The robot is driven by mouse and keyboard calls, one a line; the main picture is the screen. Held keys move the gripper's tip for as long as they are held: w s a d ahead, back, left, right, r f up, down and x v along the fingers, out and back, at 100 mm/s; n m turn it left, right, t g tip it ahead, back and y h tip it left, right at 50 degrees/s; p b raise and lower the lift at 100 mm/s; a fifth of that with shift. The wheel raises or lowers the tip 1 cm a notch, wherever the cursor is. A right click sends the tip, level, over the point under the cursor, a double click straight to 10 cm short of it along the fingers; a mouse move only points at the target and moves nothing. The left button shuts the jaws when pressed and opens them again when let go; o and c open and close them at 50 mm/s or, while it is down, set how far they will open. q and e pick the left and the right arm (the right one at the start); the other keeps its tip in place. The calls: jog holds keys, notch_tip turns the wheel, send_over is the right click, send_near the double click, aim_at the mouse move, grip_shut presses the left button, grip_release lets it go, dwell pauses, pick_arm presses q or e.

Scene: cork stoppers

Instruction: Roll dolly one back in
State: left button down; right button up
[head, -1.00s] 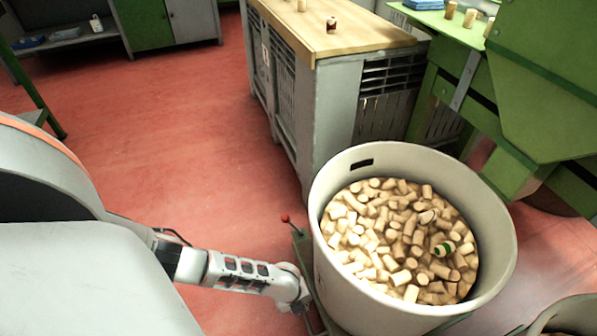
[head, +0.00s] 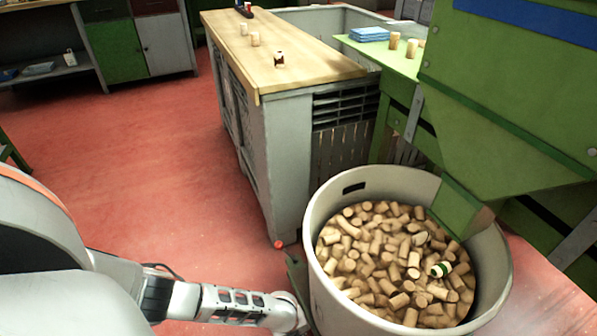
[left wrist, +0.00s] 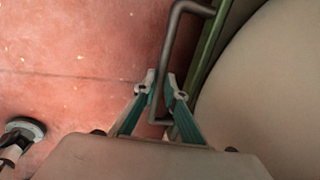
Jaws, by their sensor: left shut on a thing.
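A big cream tub (head: 330,200) full of corks (head: 375,260) stands at the lower right of the head view. One item among the corks has a green band (head: 441,269). The tub rests on a green dolly (head: 297,278), mostly hidden below it; its frame also shows in the left wrist view (left wrist: 208,48). A red knob (head: 279,244) on a thin lever stands at its corner. My left gripper (left wrist: 161,90) is shut on the dolly's bent metal handle (left wrist: 176,32). In the head view its fingers are out of sight. My right gripper is not in view.
A green machine's chute (head: 458,208) overhangs the tub's far right rim. A grey crate with a wooden top (head: 300,75) stands just behind the tub. A green table (head: 405,62) is beyond. Red floor (head: 150,170) is clear at left.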

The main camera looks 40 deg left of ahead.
pick_arm(q)
jog(key=shift+w+d+r, duration=0.15)
jog(key=shift+w+d, duration=0.05)
jog(key=shift+w, duration=0.1)
jog(key=c, duration=2.1)
grip_release()
jog(key=shift+s, duration=0.1)
jog(key=shift+a, duration=0.1)
notch_tip(320, 180, up, 12)
jog(key=s, duration=0.2)
jog(key=shift+a+f, duration=0.2)
jog(key=shift+a, duration=0.2)
jog(key=shift+d, duration=0.1)
